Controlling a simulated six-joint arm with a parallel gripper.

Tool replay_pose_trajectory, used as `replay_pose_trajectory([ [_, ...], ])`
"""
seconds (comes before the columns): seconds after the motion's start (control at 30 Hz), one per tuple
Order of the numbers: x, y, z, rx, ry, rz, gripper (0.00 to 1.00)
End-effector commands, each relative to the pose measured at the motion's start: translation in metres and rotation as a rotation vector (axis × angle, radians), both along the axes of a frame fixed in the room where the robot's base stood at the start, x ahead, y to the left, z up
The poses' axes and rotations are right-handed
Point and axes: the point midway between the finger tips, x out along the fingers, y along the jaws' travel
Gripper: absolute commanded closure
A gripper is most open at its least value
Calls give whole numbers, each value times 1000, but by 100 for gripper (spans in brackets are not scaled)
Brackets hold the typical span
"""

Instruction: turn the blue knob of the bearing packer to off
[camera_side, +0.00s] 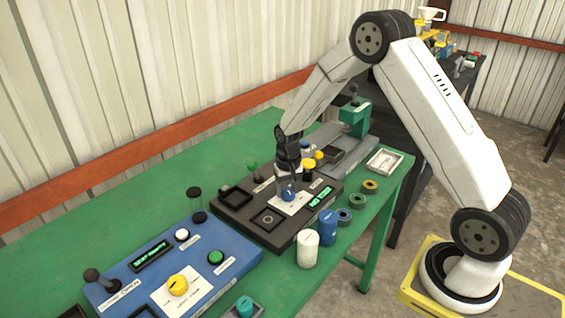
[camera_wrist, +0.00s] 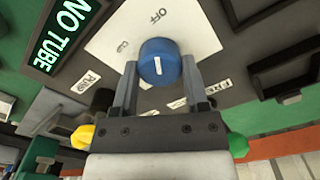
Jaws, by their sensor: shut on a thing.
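The bearing packer is a dark panel (camera_side: 262,238) on the green bench. Its blue knob (camera_side: 288,195) stands on a white plate and also shows in the wrist view (camera_wrist: 159,62). The knob's short white mark runs up and down in the wrist view, roughly in line with the word OFF (camera_wrist: 158,16) above it. A smaller label sits at the upper left of the knob, too small to read. My gripper (camera_side: 289,183) points down over the knob. In the wrist view its fingers (camera_wrist: 160,78) are shut on the knob's sides. The packer's display (camera_wrist: 68,28) reads NO TUBE.
A blue machine (camera_side: 225,256) with a yellow knob (camera_side: 178,285) and levers stands at the left. A white jar (camera_side: 307,250), a blue jar (camera_side: 328,228) and several rings line the front edge. A green press (camera_side: 354,118) is behind. A yellow knob (camera_side: 309,164) stands close to my gripper.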

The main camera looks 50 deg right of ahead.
Motion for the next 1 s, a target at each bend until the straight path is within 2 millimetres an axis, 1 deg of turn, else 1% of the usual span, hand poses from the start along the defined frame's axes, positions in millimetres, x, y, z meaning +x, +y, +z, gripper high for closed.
replay_pose_trajectory([
  [0.2,-1,0,0,1,3,-43,100],
  [0.57,-1,0,0,1,3,-47,100],
  [0.6,-1,0,0,1,3,-47,33],
  [0.67,-1,0,0,2,3,-47,14],
  [0.7,-1,0,0,1,2,-47,7],
  [1.0,0,0,0,1,1,-45,7],
])
